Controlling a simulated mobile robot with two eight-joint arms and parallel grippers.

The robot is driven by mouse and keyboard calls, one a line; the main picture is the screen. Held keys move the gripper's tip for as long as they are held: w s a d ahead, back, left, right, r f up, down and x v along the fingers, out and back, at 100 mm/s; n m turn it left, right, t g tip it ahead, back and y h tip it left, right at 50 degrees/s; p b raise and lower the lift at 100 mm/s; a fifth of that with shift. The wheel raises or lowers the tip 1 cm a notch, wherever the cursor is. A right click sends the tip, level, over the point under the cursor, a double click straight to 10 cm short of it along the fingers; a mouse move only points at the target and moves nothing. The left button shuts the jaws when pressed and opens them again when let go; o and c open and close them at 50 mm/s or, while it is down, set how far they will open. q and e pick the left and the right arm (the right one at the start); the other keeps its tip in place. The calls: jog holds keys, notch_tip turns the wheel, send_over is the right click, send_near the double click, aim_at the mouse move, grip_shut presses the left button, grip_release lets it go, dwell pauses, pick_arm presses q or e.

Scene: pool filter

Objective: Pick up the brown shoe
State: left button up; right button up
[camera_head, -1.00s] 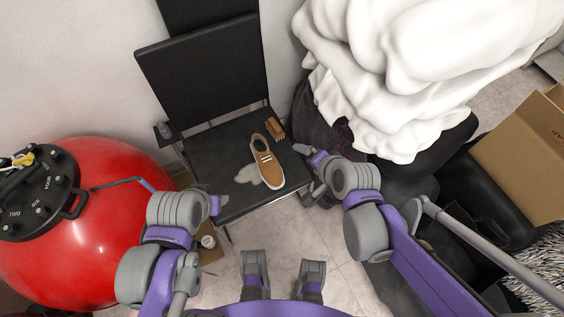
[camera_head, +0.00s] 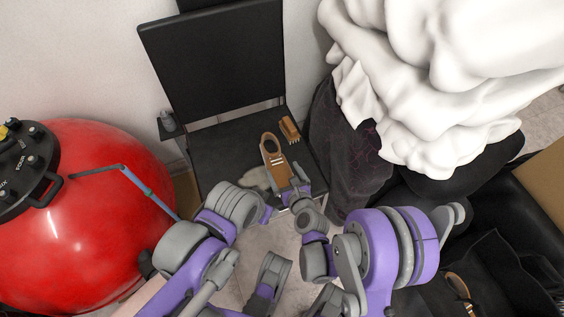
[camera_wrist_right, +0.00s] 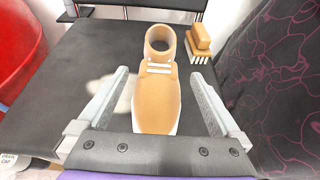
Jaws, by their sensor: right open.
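The brown shoe (camera_head: 273,155), with white laces and a pale sole, lies on the black chair seat (camera_head: 215,150). In the right wrist view the shoe (camera_wrist_right: 157,95) has its toe towards me and its ankle opening at the far end. My right gripper (camera_head: 295,186) is at the toe end and hides part of it. In the wrist view the right gripper (camera_wrist_right: 158,78) is open, one finger on each side of the shoe, with visible gaps. My left gripper (camera_head: 267,212) is by the seat's front edge; its jaws are not clear.
A brown brush (camera_head: 289,129) lies right of the shoe, and a pale patch (camera_head: 252,177) lies left of it. A red pool filter (camera_head: 90,210) stands left. A white cloth heap (camera_head: 430,80) is right. Another brown shoe-like item (camera_head: 459,286) lies lower right.

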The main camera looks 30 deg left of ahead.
aim_at(276, 158)
jog(key=x, duration=0.3)
jog(key=shift+w+a+f, duration=0.15)
jog(key=shift+a, duration=0.15)
jog(key=shift+b+x, duration=0.65)
jog(key=shift+x, duration=2.1)
jog(key=c, duration=1.6)
